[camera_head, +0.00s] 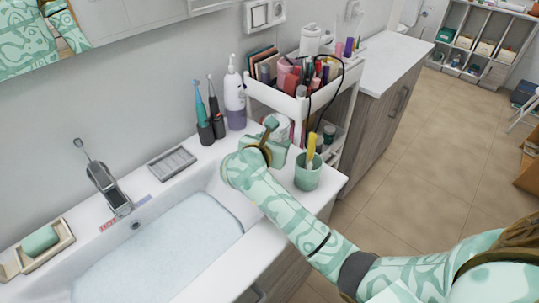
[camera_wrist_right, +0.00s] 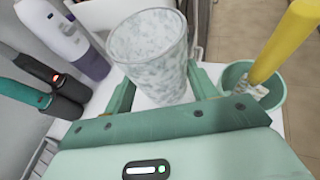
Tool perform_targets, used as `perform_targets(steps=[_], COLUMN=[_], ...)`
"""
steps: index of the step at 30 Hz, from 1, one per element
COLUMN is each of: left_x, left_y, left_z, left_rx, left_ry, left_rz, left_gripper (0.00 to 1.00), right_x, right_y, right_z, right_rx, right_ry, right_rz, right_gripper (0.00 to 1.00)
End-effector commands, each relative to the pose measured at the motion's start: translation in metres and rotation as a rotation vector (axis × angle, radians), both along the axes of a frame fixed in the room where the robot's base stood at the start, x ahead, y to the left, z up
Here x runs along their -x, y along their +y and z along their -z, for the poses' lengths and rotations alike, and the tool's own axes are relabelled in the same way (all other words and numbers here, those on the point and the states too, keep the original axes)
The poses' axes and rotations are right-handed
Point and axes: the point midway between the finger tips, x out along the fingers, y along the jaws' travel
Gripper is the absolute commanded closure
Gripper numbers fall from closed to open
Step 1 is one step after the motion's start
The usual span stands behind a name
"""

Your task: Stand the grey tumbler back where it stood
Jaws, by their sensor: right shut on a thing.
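The grey tumbler (camera_wrist_right: 150,55), speckled grey and white, is between the fingers of my right gripper (camera_wrist_right: 160,88) in the right wrist view. Its open rim is up and looks empty. One finger is on each side of its lower part, and the gripper is shut on it. In the head view my right gripper (camera_head: 272,143) is over the back right end of the white counter, and it partly hides the tumbler (camera_head: 284,127). I cannot tell whether the tumbler's base touches the counter. My left gripper is not in view.
A green cup (camera_head: 307,175) with a yellow-handled brush stands close beside the gripper at the counter's right edge. Electric toothbrushes (camera_head: 205,132) and a white-and-purple bottle (camera_head: 235,100) stand behind to the left. A loaded white cart (camera_head: 262,95) is behind. The basin (camera_head: 160,245) is left.

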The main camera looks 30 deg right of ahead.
Motion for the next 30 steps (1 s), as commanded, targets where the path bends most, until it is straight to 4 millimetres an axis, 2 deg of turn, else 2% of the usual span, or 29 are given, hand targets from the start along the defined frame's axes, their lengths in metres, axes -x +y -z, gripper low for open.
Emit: perform_targets(steps=[1, 6, 10, 15, 28, 29, 30], left_x=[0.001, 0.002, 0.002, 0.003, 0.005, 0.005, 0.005], left_y=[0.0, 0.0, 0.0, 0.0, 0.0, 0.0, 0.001], left_z=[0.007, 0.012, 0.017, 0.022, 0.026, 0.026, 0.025], left_rx=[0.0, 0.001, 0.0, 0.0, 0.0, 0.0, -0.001], left_ry=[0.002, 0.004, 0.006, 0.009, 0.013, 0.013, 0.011], left_rz=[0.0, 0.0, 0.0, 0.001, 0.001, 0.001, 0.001], left_gripper=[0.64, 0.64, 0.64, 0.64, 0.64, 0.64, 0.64], right_x=[-0.008, -0.022, -0.029, -0.029, -0.028, -0.028, -0.028], right_y=[-0.002, -0.006, -0.009, -0.008, -0.007, -0.007, -0.007], right_z=[0.012, 0.027, 0.037, 0.062, 0.07, 0.07, 0.069], right_rx=[0.006, 0.002, 0.003, 0.003, 0.0, 0.0, 0.0], right_ry=[0.002, -0.002, -0.001, -0.001, -0.002, -0.002, -0.002], right_rz=[-0.001, -0.002, -0.001, -0.002, -0.003, -0.003, -0.003], right_gripper=[0.73, 0.73, 0.73, 0.73, 0.73, 0.4, 0.29])
